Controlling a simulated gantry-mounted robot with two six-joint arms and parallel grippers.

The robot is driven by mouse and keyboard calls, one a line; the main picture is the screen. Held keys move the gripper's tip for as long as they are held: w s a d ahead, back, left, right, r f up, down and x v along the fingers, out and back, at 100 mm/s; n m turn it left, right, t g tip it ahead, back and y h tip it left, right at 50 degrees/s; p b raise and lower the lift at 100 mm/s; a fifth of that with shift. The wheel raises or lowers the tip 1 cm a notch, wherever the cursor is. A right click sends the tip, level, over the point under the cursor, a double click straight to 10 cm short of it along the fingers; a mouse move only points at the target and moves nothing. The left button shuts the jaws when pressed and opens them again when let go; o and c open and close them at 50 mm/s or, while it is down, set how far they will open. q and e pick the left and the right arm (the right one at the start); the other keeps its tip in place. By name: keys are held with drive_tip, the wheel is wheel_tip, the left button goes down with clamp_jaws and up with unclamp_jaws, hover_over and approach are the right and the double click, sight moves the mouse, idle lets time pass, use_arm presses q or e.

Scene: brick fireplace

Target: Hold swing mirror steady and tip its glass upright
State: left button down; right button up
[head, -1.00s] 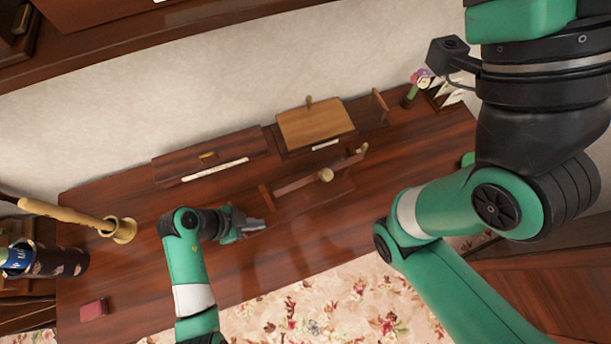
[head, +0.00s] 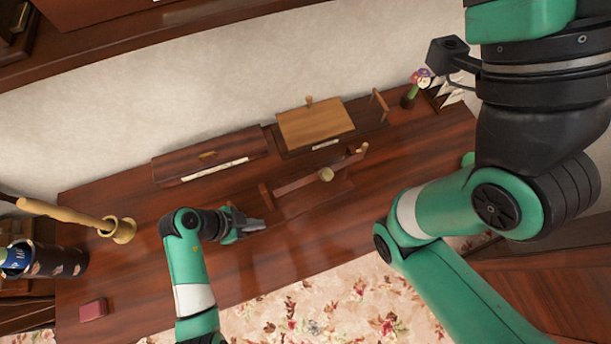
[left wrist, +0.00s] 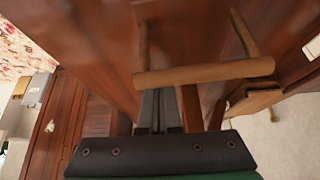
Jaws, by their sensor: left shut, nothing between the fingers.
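In the left wrist view, the gripper (left wrist: 160,108) points toward a brown wooden bar (left wrist: 205,72) carried on two thin posts. My right arm shows at the right; its gripper is out of view.
Behind the stand are a long dark box (head: 210,155) and a tan sloped panel (head: 315,123). Flowers (head: 418,80) stand far right. The front-centre tabletop is clear.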

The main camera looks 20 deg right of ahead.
use_arm(q)
drive_tip(key=shift+a+f+b, duration=0.1)
drive_tip(key=shift+f+b, duration=0.25)
drive_tip(key=shift+f, duration=0.55)
idle(0.8)
